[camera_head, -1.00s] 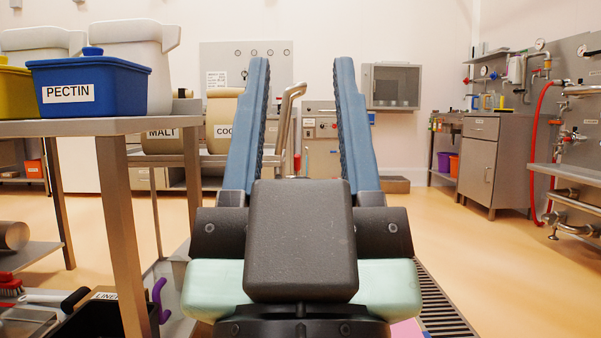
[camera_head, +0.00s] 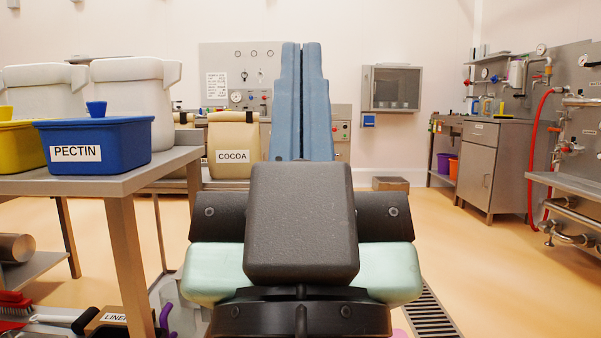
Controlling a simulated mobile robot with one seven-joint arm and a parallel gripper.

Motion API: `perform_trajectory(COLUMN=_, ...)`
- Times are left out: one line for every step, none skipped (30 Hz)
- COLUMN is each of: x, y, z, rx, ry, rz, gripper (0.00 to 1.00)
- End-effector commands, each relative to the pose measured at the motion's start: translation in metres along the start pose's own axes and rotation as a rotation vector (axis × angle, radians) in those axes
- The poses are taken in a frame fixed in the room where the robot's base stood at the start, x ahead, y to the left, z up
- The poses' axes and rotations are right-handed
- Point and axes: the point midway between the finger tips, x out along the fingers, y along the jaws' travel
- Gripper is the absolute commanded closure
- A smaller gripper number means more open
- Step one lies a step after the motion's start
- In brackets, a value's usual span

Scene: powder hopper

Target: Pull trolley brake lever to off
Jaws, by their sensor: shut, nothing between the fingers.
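My gripper (camera_head: 302,46) stands upright in the middle of the view, its two blue fingers pressed together with nothing between them. It points toward the back wall and hides part of the panel and bench behind it. I cannot make out a trolley brake lever. A tan container labelled COCOA (camera_head: 233,157) stands just left of my fingers on a support behind the near table. I cannot tell whether that support is the trolley.
A steel table (camera_head: 128,181) at left holds a blue PECTIN tub (camera_head: 122,148), a yellow tub (camera_head: 22,150) and white containers. A LINER box (camera_head: 108,319) and brush (camera_head: 17,304) lie below. A cabinet (camera_head: 481,168) and pipework stand right. The right-centre floor (camera_head: 440,237) is open.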

Motion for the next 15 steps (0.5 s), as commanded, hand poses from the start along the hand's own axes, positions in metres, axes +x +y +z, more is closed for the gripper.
perform_trajectory(x=0.026, y=0.000, z=-0.025, rx=0.001, ry=0.000, rz=0.000, gripper=1.00)
perform_trajectory(x=0.034, y=0.000, z=-0.032, rx=0.001, ry=0.000, rz=0.000, gripper=1.00)
perform_trajectory(x=0.043, y=0.000, z=-0.041, rx=0.001, ry=0.000, rz=0.000, gripper=1.00)
perform_trajectory(x=0.051, y=0.000, z=-0.048, rx=0.001, ry=0.000, rz=0.000, gripper=1.00)
perform_trajectory(x=0.058, y=0.000, z=-0.055, rx=0.002, ry=0.000, rz=0.000, gripper=1.00)
perform_trajectory(x=0.068, y=0.000, z=-0.064, rx=0.002, ry=0.000, rz=0.000, gripper=1.00)
perform_trajectory(x=0.075, y=0.000, z=-0.071, rx=0.002, ry=0.000, rz=0.000, gripper=1.00)
perform_trajectory(x=0.082, y=0.000, z=-0.078, rx=0.002, ry=0.000, rz=0.000, gripper=1.00)
perform_trajectory(x=0.091, y=0.000, z=-0.086, rx=0.003, ry=0.000, rz=0.000, gripper=1.00)
perform_trajectory(x=0.097, y=0.000, z=-0.092, rx=0.003, ry=0.000, rz=0.000, gripper=1.00)
perform_trajectory(x=0.102, y=0.000, z=-0.097, rx=0.003, ry=0.000, rz=0.000, gripper=1.00)
perform_trajectory(x=0.108, y=0.000, z=-0.103, rx=0.003, ry=0.000, rz=0.000, gripper=1.00)
perform_trajectory(x=0.112, y=0.000, z=-0.106, rx=0.003, ry=0.000, rz=0.000, gripper=1.00)
perform_trajectory(x=0.115, y=0.000, z=-0.109, rx=0.004, ry=0.000, rz=0.000, gripper=1.00)
perform_trajectory(x=0.118, y=0.000, z=-0.111, rx=0.004, ry=-0.001, rz=0.000, gripper=1.00)
